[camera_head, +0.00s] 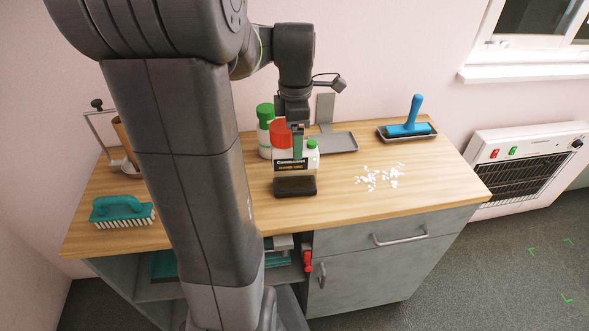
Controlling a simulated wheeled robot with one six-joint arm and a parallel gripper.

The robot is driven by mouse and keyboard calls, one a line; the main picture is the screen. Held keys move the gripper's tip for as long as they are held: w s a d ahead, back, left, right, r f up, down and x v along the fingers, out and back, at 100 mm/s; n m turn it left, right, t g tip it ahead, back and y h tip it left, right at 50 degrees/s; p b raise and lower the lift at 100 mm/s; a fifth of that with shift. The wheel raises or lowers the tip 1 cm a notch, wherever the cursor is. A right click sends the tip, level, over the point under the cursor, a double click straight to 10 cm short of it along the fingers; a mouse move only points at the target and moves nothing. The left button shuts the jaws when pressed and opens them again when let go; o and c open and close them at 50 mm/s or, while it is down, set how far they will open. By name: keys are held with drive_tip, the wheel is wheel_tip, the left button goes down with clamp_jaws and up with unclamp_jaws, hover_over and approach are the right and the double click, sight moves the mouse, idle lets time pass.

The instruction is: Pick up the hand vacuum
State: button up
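The hand vacuum (294,166) looks to be the white body with a red top, a dark label and a dark lower part, standing on the middle of the wooden worktop. My gripper (297,138) points down right over it, with a greenish finger in front of or against its upper part. My gripper hides some of the top. From this one view I cannot tell whether the fingers touch it or whether they are open or shut.
A white bottle with a green cap (265,116) stands close behind, left. A grey dustpan (335,142) lies behind. White bits (380,177) are scattered to the right. A blue-handled tool in a tray (408,131) is back right, a teal brush (122,212) far left. The front right worktop is clear.

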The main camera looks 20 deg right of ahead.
sight(295, 166)
drive_tip(key=shift+w+f, duration=0.1)
drive_tip(key=shift+f, duration=1.45)
drive_tip(key=shift+r, duration=0.1)
clamp_jaws()
